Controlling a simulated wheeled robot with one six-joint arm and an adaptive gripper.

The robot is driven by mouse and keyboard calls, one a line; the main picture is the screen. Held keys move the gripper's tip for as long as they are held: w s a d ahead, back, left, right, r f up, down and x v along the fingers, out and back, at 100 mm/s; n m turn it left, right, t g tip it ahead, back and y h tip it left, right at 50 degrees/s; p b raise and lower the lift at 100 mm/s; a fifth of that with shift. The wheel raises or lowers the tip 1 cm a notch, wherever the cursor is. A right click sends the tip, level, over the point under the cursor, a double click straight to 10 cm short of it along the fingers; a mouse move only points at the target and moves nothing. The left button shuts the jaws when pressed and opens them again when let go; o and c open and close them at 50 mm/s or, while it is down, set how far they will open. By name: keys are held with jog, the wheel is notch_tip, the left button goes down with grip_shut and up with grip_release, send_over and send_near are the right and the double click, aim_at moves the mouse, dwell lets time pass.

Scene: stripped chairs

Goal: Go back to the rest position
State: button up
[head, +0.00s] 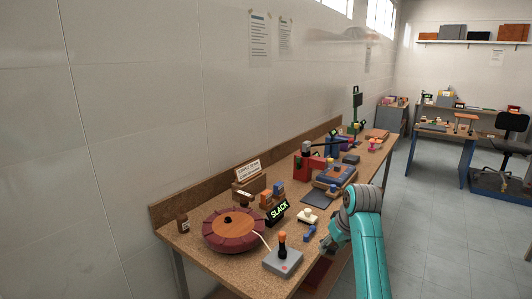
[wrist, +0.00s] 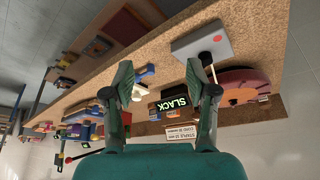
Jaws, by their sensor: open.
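My gripper (wrist: 158,78) is open, with its two teal fingers apart and nothing between them in the wrist view. In the head view my gripper (head: 331,240) shows at the end of my arm, over the front edge of the workbench (head: 225,268). Its fingers are hard to make out there. Near it, apart, are a grey box with an orange-topped stick (head: 283,260), a small blue piece (head: 310,233) and a cream piece (head: 307,215). The wrist view also shows the grey box (wrist: 197,48) and the black SLACK sign (wrist: 172,104).
A dark red round turntable (head: 233,230) fills the bench's near left. A red press (head: 305,168) and other tools stand farther along. The wall (head: 150,100) runs behind the bench. Grey floor (head: 440,240) to the right is open, with a chair (head: 508,135) beyond.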

jog(key=s+f+m+t, duration=0.1)
jog(key=s+f, duration=0.4)
jog(key=f, duration=0.4)
jog(key=s+a+f+t, duration=0.1)
jog(key=s+f, duration=0.5)
jog(key=f, duration=0.2)
jog(key=s+f+m+t, duration=0.1)
jog(key=s+f, duration=0.4)
jog(key=f, duration=0.4)
jog(key=s+f+t+h, duration=0.15)
jog(key=s+f, duration=0.25)
jog(key=s, duration=0.6)
jog(key=s+r+m+t, duration=0.1)
jog(key=s+r+t, duration=0.2)
jog(key=s, duration=1.8)
jog(key=s+r+t, duration=0.3)
jog(key=s+r, duration=1.2)
jog(key=r, duration=0.1)
jog(key=shift+a+m, duration=0.2)
jog(key=shift+m, duration=0.1)
